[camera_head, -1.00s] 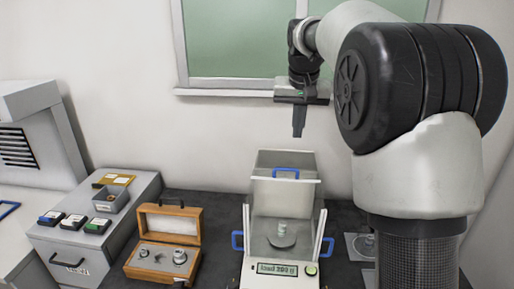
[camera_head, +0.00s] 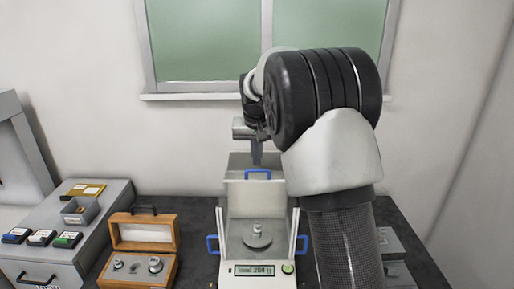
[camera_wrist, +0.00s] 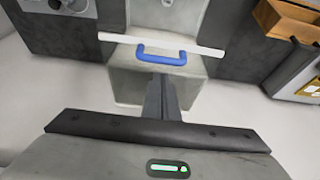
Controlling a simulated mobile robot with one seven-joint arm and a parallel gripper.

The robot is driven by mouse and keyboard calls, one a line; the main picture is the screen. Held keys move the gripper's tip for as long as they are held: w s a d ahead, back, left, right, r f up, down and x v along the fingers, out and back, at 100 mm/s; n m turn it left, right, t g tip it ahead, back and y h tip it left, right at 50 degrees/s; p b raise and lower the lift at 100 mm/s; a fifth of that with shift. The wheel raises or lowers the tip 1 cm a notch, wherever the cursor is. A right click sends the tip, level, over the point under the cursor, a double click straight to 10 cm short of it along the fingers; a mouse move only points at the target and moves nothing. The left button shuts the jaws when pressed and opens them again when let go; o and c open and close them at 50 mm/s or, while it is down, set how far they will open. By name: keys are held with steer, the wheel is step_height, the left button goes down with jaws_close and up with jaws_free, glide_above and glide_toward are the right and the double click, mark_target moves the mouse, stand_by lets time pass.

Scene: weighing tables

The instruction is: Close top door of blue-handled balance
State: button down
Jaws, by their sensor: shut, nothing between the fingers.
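The balance (camera_head: 245,281) stands on the dark table, with a blue handle on each side and a lit display on its front. Its top door's blue handle (camera_head: 258,174) is at the upper back of the housing. The top looks open, with the door set back. My gripper (camera_head: 256,160) is shut and empty, pointing down just behind the handle. In the wrist view its fingers (camera_wrist: 160,92) overlap the panel; I cannot tell if they touch.
A small weight (camera_head: 257,230) stands on the pan inside the balance. An open wooden weight case (camera_head: 145,232) is to the left, beside a grey cabinet (camera_head: 85,220) with small boxes on it. The wall and window are close behind the balance.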

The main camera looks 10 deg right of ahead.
steer(key=shift+s+f, duration=0.2)
steer(key=shift+s, duration=0.25)
steer(key=shift+a, duration=0.1)
steer(key=shift+s, duration=0.2)
steer(key=s+a+b, duration=0.2)
steer(key=s+b, duration=0.3)
steer(key=s, duration=0.7)
steer(key=shift+s+a+b, duration=0.2)
steer(key=shift+a+b, duration=0.05)
steer(key=shift+b, duration=0.15)
steer(key=shift+f, duration=0.1)
steer(key=p+v, duration=0.1)
steer(key=v, duration=1.6)
steer(key=s+d+f+n+p, duration=0.1)
steer(key=s+f, duration=0.5)
steer(key=s, duration=0.3)
steer(key=s+d+f+n+t+p, duration=0.1)
steer(key=s+d+f, duration=0.1)
steer(key=s+f, duration=0.4)
steer(key=s, duration=0.3)
steer(key=shift+s+d+t+y+p, duration=0.25)
steer(key=shift+s+t+y+p, duration=0.05)
steer(key=shift+s+y+p, duration=0.1)
